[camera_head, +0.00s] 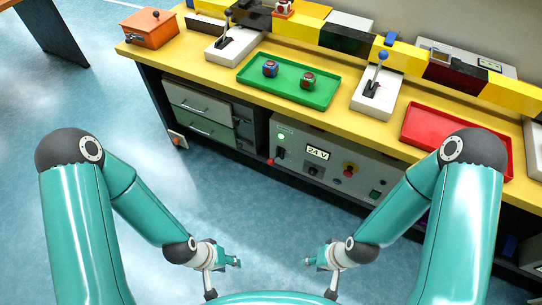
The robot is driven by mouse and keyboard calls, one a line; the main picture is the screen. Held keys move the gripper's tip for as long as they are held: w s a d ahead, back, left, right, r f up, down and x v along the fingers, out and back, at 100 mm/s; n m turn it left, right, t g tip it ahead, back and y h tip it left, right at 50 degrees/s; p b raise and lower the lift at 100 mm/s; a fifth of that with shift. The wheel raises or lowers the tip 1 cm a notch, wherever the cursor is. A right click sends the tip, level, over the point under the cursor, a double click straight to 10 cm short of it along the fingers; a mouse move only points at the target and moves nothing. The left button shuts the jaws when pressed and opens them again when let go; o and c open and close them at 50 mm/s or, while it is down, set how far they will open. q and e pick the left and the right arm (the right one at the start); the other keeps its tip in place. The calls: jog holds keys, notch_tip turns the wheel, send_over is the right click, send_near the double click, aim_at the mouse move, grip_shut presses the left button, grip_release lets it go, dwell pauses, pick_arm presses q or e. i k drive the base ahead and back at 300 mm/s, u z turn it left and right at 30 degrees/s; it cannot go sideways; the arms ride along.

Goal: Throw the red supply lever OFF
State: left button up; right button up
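The red-knobbed supply lever (271,161) is on the left part of the grey power panel (330,186) under the bench. Its knob points down and to the left. A lit display (318,153) on the panel reads 24 V, and a small light (281,136) glows above the lever. My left gripper (238,262) is low in front of the panel, well apart from the lever. My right gripper (308,262) is low too, a little to the right, touching nothing. Both are too small and side-on to tell whether they are open.
The yellow bench top carries a green tray (262,86) with two cubes, a red tray (430,136), an orange box (149,30), and white lever bases (236,45). Drawers (205,128) are left of the panel. The blue floor before it is clear.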

aim_at(270, 161)
jog(key=u, duration=0.2)
jog(key=k, duration=0.8)
jog(key=z, duration=0.2)
jog(key=i, duration=0.8)
jog(key=u, duration=0.1)
jog(key=k, duration=0.55)
jog(key=z, duration=0.45)
jog(key=i, duration=1)
jog(key=z, duration=0.5)
